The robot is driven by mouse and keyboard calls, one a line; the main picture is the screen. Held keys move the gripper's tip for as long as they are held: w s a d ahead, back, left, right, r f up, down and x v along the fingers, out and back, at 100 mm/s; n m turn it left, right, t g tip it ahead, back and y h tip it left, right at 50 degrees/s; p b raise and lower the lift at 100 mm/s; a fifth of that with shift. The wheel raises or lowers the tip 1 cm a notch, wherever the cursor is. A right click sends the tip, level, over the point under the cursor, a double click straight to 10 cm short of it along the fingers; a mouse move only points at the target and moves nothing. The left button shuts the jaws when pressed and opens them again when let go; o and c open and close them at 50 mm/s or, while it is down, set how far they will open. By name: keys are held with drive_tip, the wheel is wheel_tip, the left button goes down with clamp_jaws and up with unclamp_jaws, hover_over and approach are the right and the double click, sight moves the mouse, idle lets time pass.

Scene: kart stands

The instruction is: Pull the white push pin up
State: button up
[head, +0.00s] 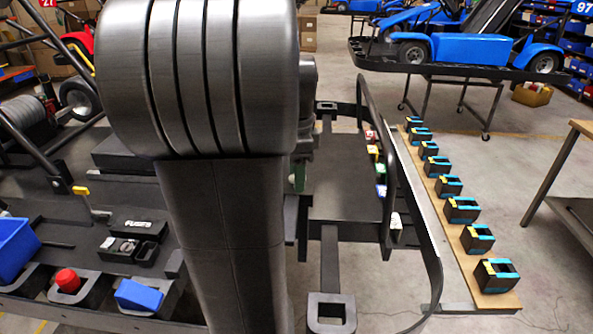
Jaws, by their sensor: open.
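A small white piece (396,222), which looks like the white push pin, is at the near end of a row of coloured pieces along the right side of the black frame. It is small, and I cannot tell how far it stands up. My own large grey arm link fills the middle of the head view. A grey part of my arm shows just right of it, above the black plate and left of the row. I cannot make out my gripper's fingers; they seem hidden behind the arm.
Red (370,135), yellow (374,151), green (380,170) and blue (381,190) pieces share the row. A black hoop bar (372,97) rises beside them. A wooden board (444,202) with several black-and-cyan holders lies right. A fuse box (131,238) and red button (68,280) are left.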

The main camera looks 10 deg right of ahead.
wheel_tip(320, 180, up, 14)
idle(0.6)
drive_tip(key=shift+f, duration=0.25)
wheel_tip(320, 180, down, 14)
idle(0.4)
drive_tip(key=shift+r, duration=0.2)
